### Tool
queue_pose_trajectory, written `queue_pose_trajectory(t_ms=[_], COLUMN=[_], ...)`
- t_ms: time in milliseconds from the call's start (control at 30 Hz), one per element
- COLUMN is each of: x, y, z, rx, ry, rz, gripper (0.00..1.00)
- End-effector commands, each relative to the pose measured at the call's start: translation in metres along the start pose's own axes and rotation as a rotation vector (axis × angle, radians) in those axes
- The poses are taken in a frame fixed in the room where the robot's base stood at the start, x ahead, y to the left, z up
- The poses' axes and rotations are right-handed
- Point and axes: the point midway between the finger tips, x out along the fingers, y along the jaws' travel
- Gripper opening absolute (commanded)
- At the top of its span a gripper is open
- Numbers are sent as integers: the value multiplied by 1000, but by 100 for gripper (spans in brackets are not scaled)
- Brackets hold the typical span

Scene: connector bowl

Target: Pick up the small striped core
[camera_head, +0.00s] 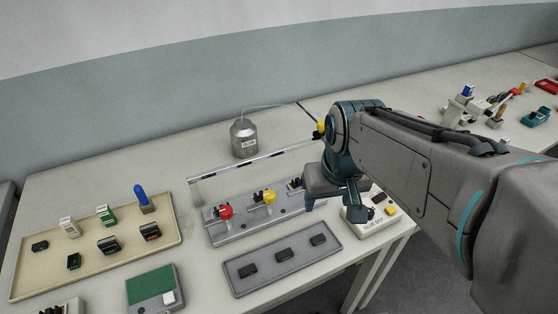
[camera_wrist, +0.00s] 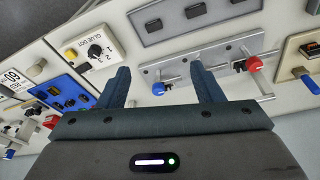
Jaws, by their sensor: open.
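No piece in view can be clearly told as the small striped core. On the beige tray (camera_head: 95,262) at the left of the head view stand a white ribbed piece (camera_head: 69,227) and a green-and-white ribbed piece (camera_head: 106,214), the nearest to striped. Small dark pieces and a blue upright piece (camera_head: 141,196) share that tray. My gripper (camera_wrist: 163,82) is open and empty in the wrist view, with its two fingers apart. In the head view it hangs at the right end of the clamp fixture (camera_head: 235,233), well right of the beige tray, and the arm hides part of the bench.
A grey tray (camera_head: 262,286) with several dark pieces lies in front of the fixture. The glue dot box (camera_head: 371,232) is near my gripper. A metal canister (camera_head: 243,138) stands behind. A raised rail (camera_head: 235,167) crosses above the fixture. Bench left of the canister is clear.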

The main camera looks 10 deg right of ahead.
Motion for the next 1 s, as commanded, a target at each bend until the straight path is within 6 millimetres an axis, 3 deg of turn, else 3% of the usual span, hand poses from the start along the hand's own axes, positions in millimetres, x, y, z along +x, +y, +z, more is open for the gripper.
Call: queue_pose_trajectory(t_ms=[267,400,600,800,1000], x=[18,38,74,96,117], y=[-6,-6,-4,-3,-2], z=[-98,-144,-196,-222,-222], rx=[-127,-181,-244,-278,-286], ry=[-94,-138,-193,-221,-231], rz=[-15,-22,-33,-40,-43], gripper=[60,60,60,60,60])
